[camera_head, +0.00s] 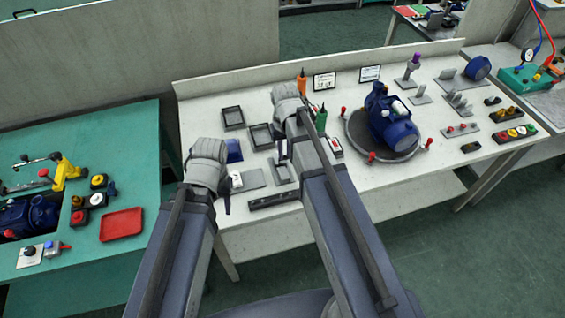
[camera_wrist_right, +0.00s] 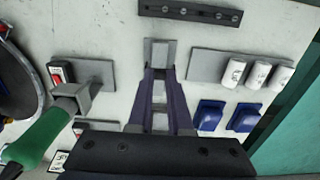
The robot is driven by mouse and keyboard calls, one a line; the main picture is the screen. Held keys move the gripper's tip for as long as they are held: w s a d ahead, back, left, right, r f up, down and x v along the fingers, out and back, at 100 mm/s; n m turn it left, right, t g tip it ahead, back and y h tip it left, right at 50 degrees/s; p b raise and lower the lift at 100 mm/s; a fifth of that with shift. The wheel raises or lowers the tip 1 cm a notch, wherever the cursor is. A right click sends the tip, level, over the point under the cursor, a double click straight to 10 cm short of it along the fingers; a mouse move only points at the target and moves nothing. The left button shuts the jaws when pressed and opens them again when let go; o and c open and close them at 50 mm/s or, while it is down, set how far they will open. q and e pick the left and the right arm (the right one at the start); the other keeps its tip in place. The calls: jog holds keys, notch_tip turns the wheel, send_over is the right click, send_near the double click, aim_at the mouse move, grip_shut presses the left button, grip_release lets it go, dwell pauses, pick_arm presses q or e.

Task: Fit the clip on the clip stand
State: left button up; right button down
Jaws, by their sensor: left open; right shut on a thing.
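My right gripper (camera_wrist_right: 159,75) points down over the bench; in the head view (camera_head: 284,158) it is beside the small grey plates. Its fingers are shut on a small grey piece (camera_wrist_right: 159,92), which seems to be the clip, largely hidden between them. A narrow grey block (camera_wrist_right: 160,48) shows at the fingertips, perhaps the clip stand; I cannot tell whether the clip touches it. My left gripper (camera_head: 226,205) is open and empty near the bench's front left edge, beside the grey plate (camera_head: 252,180) with white cylinders (camera_wrist_right: 256,75).
A black bar (camera_wrist_right: 190,11) lies toward the front edge. Blue blocks (camera_wrist_right: 210,115) and black trays (camera_head: 233,118) lie behind. A green-handled tool (camera_wrist_right: 38,137) stands close beside my right gripper. A blue pump (camera_head: 390,119) sits on a round plate to the right.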

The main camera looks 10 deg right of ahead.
pick_arm(q)
jog(key=shift+f+b, duration=3.7)
jog(key=shift+f, duration=0.75)
pick_arm(e)
jog(key=shift+f, duration=4.45)
jog(key=c, duration=0.8)
grip_release()
jog(key=shift+f, duration=0.1)
jog(key=shift+o, duration=0.2)
pick_arm(q)
jog(key=shift+r, duration=0.1)
pick_arm(e)
jog(key=shift+r, duration=0.2)
pick_arm(q)
jog(key=shift+r+p, duration=2.85)
jog(key=shift+p, duration=0.1)
pick_arm(e)
jog(key=shift+r, duration=2.8)
pick_arm(q)
jog(key=shift+r, duration=0.1)
pick_arm(e)
jog(key=shift+r, duration=0.15)
notch_tip(320, 180, up, 8)
jog(key=p, duration=0.8)
send_over(284, 175)
pick_arm(q)
notch_tip(284, 175, up, 8)
jog(key=shift+f, duration=0.2)
pick_arm(e)
jog(key=shift+f, duration=0.2)
